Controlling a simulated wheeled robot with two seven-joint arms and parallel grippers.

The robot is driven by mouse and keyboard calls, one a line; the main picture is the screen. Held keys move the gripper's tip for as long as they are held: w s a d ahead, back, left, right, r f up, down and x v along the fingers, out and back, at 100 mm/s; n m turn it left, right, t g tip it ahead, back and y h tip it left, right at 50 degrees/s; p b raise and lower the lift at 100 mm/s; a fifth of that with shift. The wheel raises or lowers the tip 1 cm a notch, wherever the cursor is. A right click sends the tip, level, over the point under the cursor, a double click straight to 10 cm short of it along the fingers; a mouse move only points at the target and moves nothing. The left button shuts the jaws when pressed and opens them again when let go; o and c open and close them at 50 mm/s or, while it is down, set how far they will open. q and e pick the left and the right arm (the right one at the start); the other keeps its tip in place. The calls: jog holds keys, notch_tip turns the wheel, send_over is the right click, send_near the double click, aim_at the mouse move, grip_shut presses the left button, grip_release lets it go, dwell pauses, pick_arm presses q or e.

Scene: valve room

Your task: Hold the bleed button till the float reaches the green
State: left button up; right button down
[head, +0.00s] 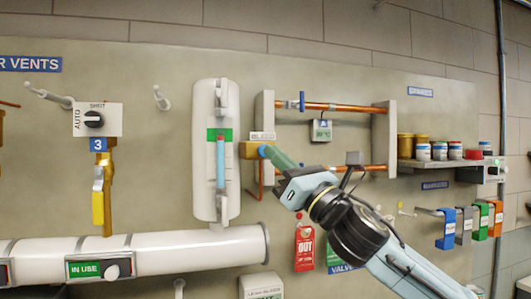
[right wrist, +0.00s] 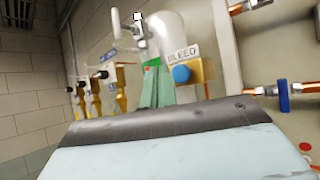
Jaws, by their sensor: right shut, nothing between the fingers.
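The bleed button is a blue knob (head: 263,150) on a brass block (head: 250,150) under a BLEED label. It also shows in the right wrist view (right wrist: 181,74). My right gripper (head: 269,152) is shut and empty, its green fingers pointing at the button from the right. The tips are at or very near the button; I cannot tell if they press it. The white upright gauge (head: 203,160) left of the block has a green band (head: 228,135) and a tube with a blue column (head: 220,165). The column's top appears near the band's lower edge; a separate float is too small to make out. My left gripper is out of view.
A copper pipe (head: 345,107) with a blue handle runs above my right arm. A white pipe (head: 180,257) marked IN USE crosses the lower left. A red tag (head: 305,248) hangs below my gripper. A shelf (head: 440,163) with jars is at the right.

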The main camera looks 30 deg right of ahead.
jog(key=s, duration=0.1)
jog(key=s+a, duration=0.1)
jog(key=s, duration=0.1)
jog(key=shift+s, duration=0.25)
dwell(3.0)
